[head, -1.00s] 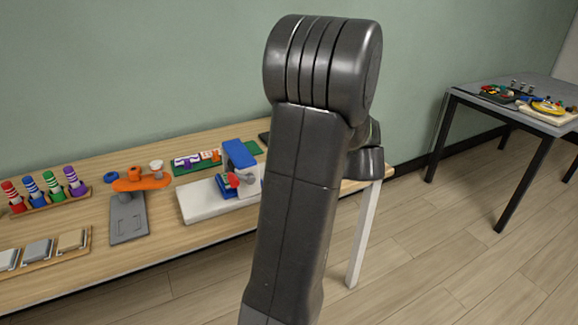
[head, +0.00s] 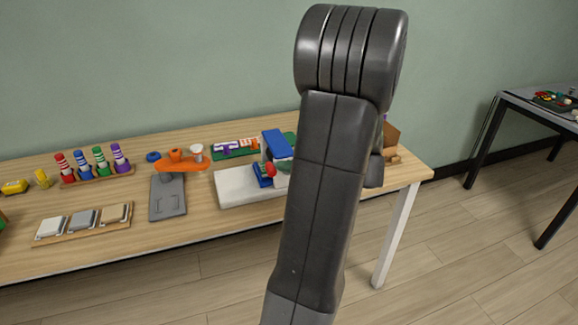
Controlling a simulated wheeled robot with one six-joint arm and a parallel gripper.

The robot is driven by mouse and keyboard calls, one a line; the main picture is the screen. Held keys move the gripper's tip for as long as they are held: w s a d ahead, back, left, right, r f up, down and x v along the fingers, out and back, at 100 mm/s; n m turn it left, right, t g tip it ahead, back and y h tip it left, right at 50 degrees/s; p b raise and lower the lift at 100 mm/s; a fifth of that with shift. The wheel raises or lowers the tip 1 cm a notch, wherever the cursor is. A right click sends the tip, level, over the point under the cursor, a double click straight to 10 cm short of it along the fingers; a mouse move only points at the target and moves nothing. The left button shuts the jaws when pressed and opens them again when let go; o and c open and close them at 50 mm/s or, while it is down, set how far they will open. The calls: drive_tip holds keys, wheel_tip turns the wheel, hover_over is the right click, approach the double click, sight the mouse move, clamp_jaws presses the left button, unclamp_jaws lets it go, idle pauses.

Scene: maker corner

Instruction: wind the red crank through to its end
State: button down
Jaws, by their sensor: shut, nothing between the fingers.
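The red crank knob (head: 270,170) shows on a blue device (head: 278,145) that stands on a white base (head: 238,187) on the wooden table. My arm stands upright in front of the device's right side and hides part of it. Only the red knob and a little of the crank beside it show, so how far it is turned cannot be told. My gripper is not visible; the arm's large upper links fill the middle of the view.
On the wooden table (head: 190,230), a grey plate with an orange arm (head: 182,163) stands left of the white base. Several striped pegs (head: 100,160) and a tray of blocks (head: 84,222) lie further left. A brown item (head: 391,138) is at the right end. A second table (head: 515,100) stands far right.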

drive_tip(key=shift+a+f+n+h+b, duration=0.25)
drive_tip(key=shift+n+h+b, duration=0.15)
drive_tip(key=shift+b, duration=0.4)
drive_tip(key=shift+s+a+f+n+t+h+b, duration=0.2)
drive_tip(key=shift+a+f+n+h+b, duration=0.5)
drive_tip(key=shift+h+b, duration=0.8)
drive_tip(key=shift+s+a+f+n+t+h+b, duration=0.15)
drive_tip(key=shift+a+f+n+h+b, duration=0.1)
drive_tip(key=shift+f+n+h+b, duration=1)
drive_tip(key=shift+s+a+f+n+t+h+b, duration=0.15)
drive_tip(key=shift+a+f+n+h+b, duration=0.45)
drive_tip(key=shift+h+b, duration=1.15)
drive_tip(key=shift+d+b, duration=0.1)
drive_tip(key=shift+b, duration=0.2)
drive_tip(key=r+p, duration=0.3)
drive_tip(key=r, duration=0.1)
drive_tip(key=shift+s+a+r, duration=0.1)
drive_tip(key=shift+a, duration=0.15)
drive_tip(key=p, duration=0.2)
approach(272, 174)
drive_tip(key=shift+s+a, duration=0.4)
drive_tip(key=shift+a, duration=0.25)
